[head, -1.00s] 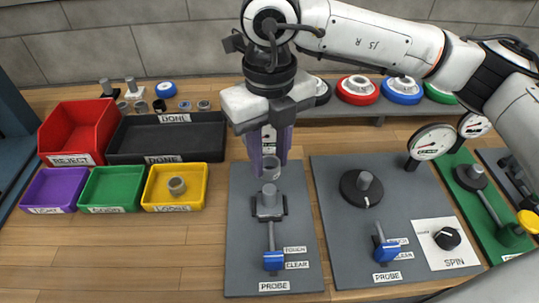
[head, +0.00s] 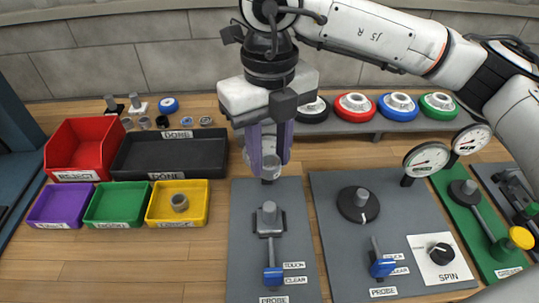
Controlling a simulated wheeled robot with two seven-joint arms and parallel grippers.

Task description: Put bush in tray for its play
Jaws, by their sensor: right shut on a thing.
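My right gripper (head: 270,158) hangs in the middle, pointing down, shut on a small grey bush (head: 271,170). The bush is above and apart from the pin (head: 269,211) on the left grey probe plate (head: 243,240). At the left stand a purple tray (head: 48,219), a green tray (head: 101,219) and a yellow tray (head: 153,219). The yellow one holds another grey bush (head: 179,202). The labels on their fronts are too small to read surely. My left gripper is out of view.
A red REJECT bin (head: 60,158) and a black DONE tray (head: 135,167) stand behind the small trays. Small grey parts lie behind them. A second plate with a SPIN knob (head: 440,252), dial gauges (head: 426,159) and coloured discs (head: 355,105) are right of the gripper.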

